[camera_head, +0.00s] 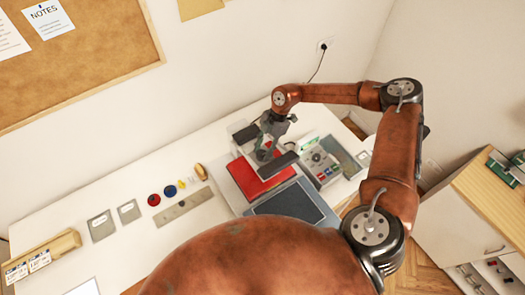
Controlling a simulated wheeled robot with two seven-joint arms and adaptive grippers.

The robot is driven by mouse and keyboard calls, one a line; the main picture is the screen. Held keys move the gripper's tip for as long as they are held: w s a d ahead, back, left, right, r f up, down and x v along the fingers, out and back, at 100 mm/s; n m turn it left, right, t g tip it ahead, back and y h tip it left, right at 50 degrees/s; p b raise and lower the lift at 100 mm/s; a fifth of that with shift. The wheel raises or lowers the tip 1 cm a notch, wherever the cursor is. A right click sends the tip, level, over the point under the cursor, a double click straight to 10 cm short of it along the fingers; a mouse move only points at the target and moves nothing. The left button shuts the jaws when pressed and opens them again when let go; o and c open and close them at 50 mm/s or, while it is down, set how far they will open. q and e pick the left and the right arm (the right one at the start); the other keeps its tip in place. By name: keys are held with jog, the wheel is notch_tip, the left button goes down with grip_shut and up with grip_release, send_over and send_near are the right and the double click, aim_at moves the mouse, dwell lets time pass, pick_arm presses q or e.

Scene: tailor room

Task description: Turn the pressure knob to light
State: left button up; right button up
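A machine with a red pad (250,180) stands on the white table. Its grey control panel (318,160) at the right has a round dial and small coloured buttons. Which part is the pressure knob, and where it points, is too small to tell. My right gripper (265,150) points down over the back of the machine, left of the control panel. Its fingers blend with the dark parts of the machine, so I cannot see whether they are open or touch anything. My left gripper is not in view.
A dark flat pad (290,203) lies in front of the red pad. Left along the table (135,250) are a metal ruler (184,206), coloured spools (154,199), small grey squares (101,225) and a wooden box (42,256). A wooden-topped cabinet (480,200) stands at the right.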

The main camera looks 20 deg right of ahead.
jog(key=c, duration=0.6)
jog(key=shift+o, duration=0.2)
